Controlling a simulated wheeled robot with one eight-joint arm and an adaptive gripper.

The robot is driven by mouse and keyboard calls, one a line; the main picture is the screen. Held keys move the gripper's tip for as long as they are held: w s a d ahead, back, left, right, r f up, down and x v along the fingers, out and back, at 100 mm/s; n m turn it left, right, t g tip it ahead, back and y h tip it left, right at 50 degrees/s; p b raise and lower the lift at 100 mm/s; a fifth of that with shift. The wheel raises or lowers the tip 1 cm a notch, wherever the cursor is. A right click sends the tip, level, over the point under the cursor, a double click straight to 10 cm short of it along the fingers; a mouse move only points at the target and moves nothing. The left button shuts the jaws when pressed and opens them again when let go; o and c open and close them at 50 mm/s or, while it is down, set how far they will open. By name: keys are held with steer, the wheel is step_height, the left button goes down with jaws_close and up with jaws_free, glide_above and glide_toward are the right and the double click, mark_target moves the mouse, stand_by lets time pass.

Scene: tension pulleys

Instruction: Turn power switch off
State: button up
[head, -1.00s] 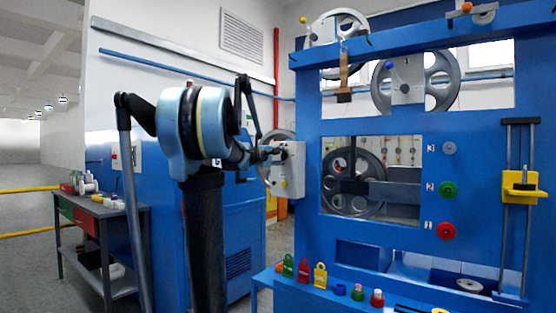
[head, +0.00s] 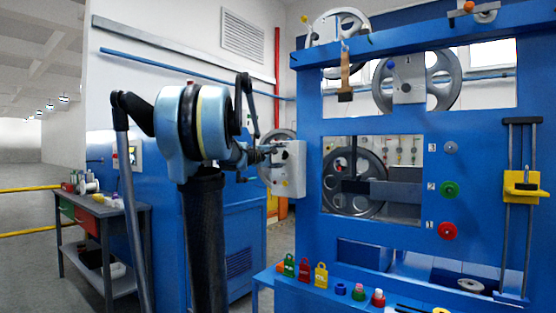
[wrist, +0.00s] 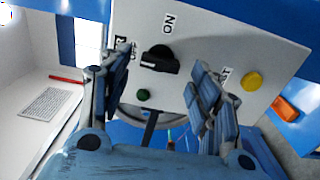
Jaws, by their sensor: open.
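The power switch is a black rotary knob (wrist: 160,58) on a light grey control box. In the wrist view it lies between my open fingers, with "ON" printed near it and another label partly hidden by the left finger. My gripper (wrist: 163,66) is open, one finger on each side of the knob; I cannot tell whether either finger touches it. In the head view my gripper (head: 264,152) is at the left side of the control box (head: 291,172), and the knob is hidden there.
A yellow button (wrist: 252,81) and a green button (wrist: 143,94) sit on the same panel, close to my fingers. The blue pulley frame (head: 470,110) stands to the right. Coloured padlocks (head: 320,274) stand on its front ledge. A workbench (head: 108,207) is at the left.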

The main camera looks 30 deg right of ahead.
steer(key=v, duration=1)
steer(key=shift+a, duration=0.25)
